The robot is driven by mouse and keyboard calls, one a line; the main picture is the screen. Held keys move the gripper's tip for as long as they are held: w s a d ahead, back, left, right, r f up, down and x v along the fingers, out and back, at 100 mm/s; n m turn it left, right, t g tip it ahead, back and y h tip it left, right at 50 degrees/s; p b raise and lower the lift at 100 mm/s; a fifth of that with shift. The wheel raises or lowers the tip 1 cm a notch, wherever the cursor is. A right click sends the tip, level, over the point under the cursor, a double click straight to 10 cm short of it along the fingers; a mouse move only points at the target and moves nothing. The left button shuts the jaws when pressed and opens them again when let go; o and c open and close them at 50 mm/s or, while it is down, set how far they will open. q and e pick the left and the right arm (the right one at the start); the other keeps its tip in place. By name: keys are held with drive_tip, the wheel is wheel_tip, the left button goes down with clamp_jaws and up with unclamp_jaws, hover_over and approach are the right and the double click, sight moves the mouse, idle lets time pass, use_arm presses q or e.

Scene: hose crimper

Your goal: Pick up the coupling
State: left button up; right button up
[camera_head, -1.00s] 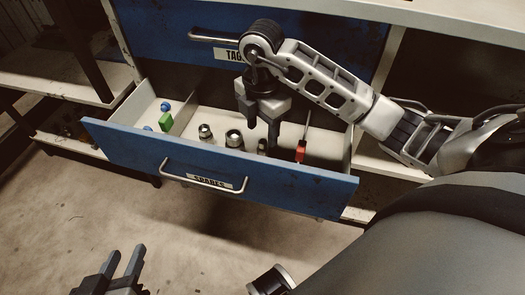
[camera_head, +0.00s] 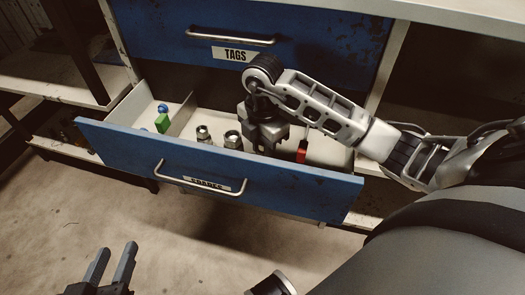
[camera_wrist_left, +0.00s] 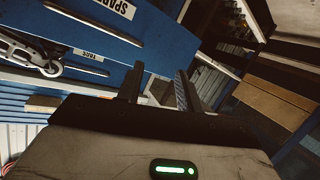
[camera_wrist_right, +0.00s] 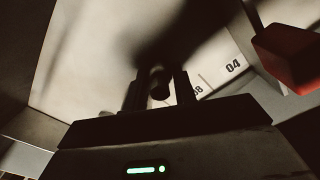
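The open blue drawer (camera_head: 110,140) holds two metal couplings in sight in the head view, a left one (camera_head: 203,133) and a larger one (camera_head: 233,139). A third, smaller fitting is largely hidden by my right gripper (camera_head: 262,146), which is down inside the drawer. In the right wrist view, a dark fitting (camera_wrist_right: 160,84) stands between the fingers of this gripper, which are apart on either side of it; contact is not clear. My left gripper (camera_head: 110,266) is open and empty, outside the drawer at the lower left.
A red-handled tool (camera_head: 302,150) lies right of my right gripper; its red part (camera_wrist_right: 290,55) shows in the right wrist view. Green (camera_head: 162,123) and blue (camera_head: 163,107) pieces sit in the left compartment, behind a divider. A closed TAGS drawer (camera_head: 160,35) is above.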

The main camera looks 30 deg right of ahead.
drive_tip(key=c, duration=0.4)
drive_tip(key=shift+r, duration=0.1)
